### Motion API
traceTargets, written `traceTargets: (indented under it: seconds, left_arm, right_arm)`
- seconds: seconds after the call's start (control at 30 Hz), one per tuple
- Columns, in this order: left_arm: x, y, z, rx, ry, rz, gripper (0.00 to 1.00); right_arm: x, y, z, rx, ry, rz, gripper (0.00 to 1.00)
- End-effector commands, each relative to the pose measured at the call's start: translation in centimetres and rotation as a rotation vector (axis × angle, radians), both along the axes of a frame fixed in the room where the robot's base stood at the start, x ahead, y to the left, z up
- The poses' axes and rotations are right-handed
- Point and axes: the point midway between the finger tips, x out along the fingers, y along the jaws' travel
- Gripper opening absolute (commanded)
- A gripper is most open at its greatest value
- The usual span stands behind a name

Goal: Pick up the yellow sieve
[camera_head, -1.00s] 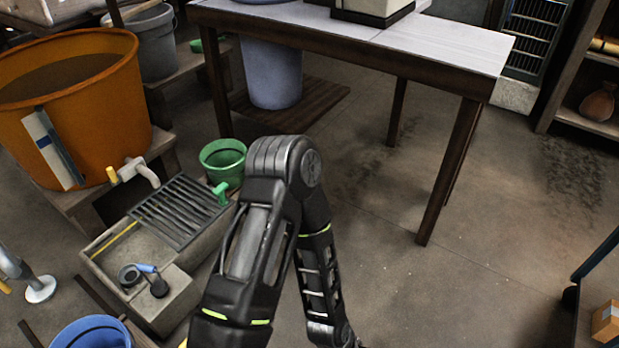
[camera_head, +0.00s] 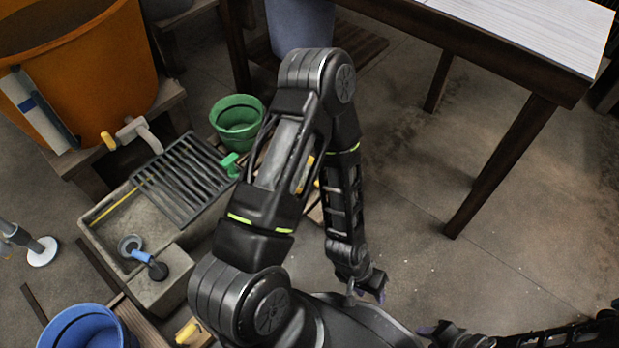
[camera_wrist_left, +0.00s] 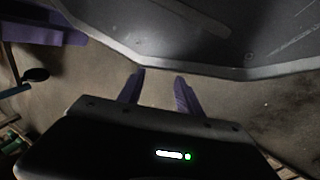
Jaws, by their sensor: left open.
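I cannot make out a yellow sieve in either view. A small yellow piece (camera_head: 307,175) shows partly behind my left arm, and another yellow bit (camera_head: 187,332) is at the lower left; I cannot tell what they are. My left gripper (camera_head: 367,290), with purple fingers, hangs low beside my dark base in the head view. In the left wrist view its two fingers (camera_wrist_left: 160,92) are apart with nothing between them. My right gripper (camera_head: 432,331) is at the bottom edge, small and dark; its finger opening is unclear.
A stone basin (camera_head: 117,233) with a dark grate (camera_head: 183,180) stands left of my arm. Around it are an orange tub (camera_head: 95,75), a green bucket (camera_head: 238,120) and a blue bucket (camera_head: 80,328). A table (camera_head: 480,48) stands at upper right; bare floor lies below it.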

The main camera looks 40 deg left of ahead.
Motion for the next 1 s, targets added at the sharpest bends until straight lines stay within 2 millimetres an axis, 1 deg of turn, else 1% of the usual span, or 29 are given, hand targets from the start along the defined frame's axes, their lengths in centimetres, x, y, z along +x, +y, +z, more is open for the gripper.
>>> traceTargets:
  seconds: [0.07,0.13,0.17,0.27,0.3,0.37,0.4,0.47,0.5,0.57,0.6,0.7,0.73,0.8,0.83,0.9,1.0]
  left_arm:
    - [0.9,0.3,-0.6,-0.006,-0.011,0.039,0.47]
    - [2.5,0.9,-1.7,-0.022,-0.033,0.119,0.47]
    - [3.4,1.3,-2.3,-0.032,-0.045,0.169,0.47]
    - [7.8,3.5,-4.8,-0.090,-0.112,0.399,0.47]
    - [9.8,4.9,-6.0,-0.124,-0.148,0.516,0.47]
    - [12.9,7.7,-7.8,-0.190,-0.209,0.713,0.47]
    - [14.8,10.0,-8.9,-0.244,-0.257,0.851,0.47]
    - [17.1,14.0,-10.3,-0.336,-0.334,1.058,0.47]
    - [18.2,16.9,-11.1,-0.403,-0.388,1.191,0.47]
    - [19.1,21.0,-11.9,-0.505,-0.467,1.361,0.47]
    - [19.3,23.5,-12.2,-0.568,-0.517,1.452,0.47]
    - [18.9,28.5,-12.6,-0.702,-0.621,1.619,0.47]
    - [18.6,29.7,-12.6,-0.734,-0.646,1.654,0.47]
    - [18.1,31.5,-12.6,-0.792,-0.688,1.709,0.47]
    - [18.0,32.0,-12.5,-0.810,-0.702,1.722,0.47]
    - [17.8,32.6,-12.5,-0.831,-0.716,1.740,0.47]
    - [17.8,32.6,-12.3,-0.835,-0.716,1.740,0.47]
  right_arm:
    - [0.0,0.0,-0.2,0.000,-0.001,0.000,0.36]
    - [0.1,0.0,-0.6,0.000,-0.002,-0.001,0.36]
    - [0.1,0.0,-0.8,0.001,-0.002,-0.001,0.36]
    - [0.2,0.0,-1.6,0.000,-0.005,-0.002,0.36]
    - [0.3,0.0,-1.9,0.000,-0.005,-0.003,0.36]
    - [0.4,0.0,-2.6,0.001,-0.007,-0.004,0.36]
    - [0.5,0.0,-3.0,0.001,-0.008,-0.005,0.36]
    - [0.6,0.0,-3.6,0.000,-0.010,-0.006,0.36]
    - [0.6,0.0,-4.0,0.001,-0.012,-0.006,0.36]
    - [0.7,0.0,-4.4,0.001,-0.014,-0.008,0.36]
    - [0.8,0.0,-4.7,0.001,-0.014,-0.008,0.36]
    - [0.9,0.0,-5.1,0.001,-0.016,-0.009,0.36]
    - [0.9,0.0,-5.2,0.001,-0.017,-0.009,0.36]
    - [1.0,0.0,-5.3,0.001,-0.018,-0.010,0.36]
    - [1.0,0.0,-5.3,0.001,-0.018,-0.010,0.36]
    - [1.0,0.0,-5.3,0.001,-0.018,-0.010,0.36]
    - [1.0,0.0,-5.3,0.002,-0.018,-0.010,0.36]
